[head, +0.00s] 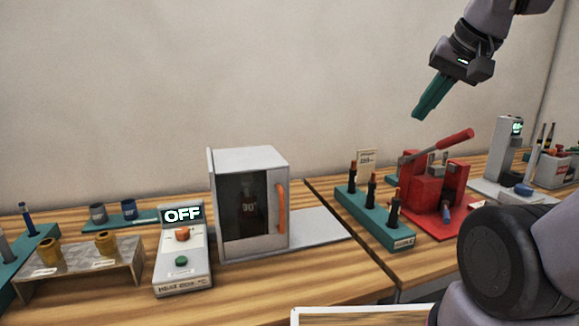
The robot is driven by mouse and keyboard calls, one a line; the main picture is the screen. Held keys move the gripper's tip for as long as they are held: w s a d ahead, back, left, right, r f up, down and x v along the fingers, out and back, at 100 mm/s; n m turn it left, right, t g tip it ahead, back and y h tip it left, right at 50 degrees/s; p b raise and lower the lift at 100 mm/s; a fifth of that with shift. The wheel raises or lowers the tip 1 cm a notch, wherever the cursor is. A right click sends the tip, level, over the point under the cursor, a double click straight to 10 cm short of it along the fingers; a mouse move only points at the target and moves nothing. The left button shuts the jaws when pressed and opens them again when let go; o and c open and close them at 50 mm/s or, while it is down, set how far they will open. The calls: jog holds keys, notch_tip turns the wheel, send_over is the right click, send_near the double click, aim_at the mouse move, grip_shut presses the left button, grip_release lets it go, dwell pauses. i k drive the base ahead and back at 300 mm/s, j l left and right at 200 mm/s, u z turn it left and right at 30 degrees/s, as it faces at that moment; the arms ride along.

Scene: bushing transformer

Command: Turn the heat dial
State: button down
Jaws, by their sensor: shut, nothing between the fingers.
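A grey control box (182,262) stands on the bench left of the oven, with a dark display (182,214) reading OFF. On its sloped face are an orange-red dial (182,234) and a green button (181,261). Which one is the heat dial I cannot read from labels. My gripper (418,113) has teal fingers pressed together, empty, pointing down and left. It is in the air at the upper right, above the red press and well apart from the control box.
A grey oven (262,160) with a dark window and orange handle stands right of the box. A red lever press (425,187) and a teal rack (375,222) are farther right. A metal stand (75,277) with brass cups is left. Free bench shows in front.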

aim_at(182, 233)
jog(key=u, duration=1.3)
jog(key=j+z, duration=0.1)
jog(key=j, duration=0.1)
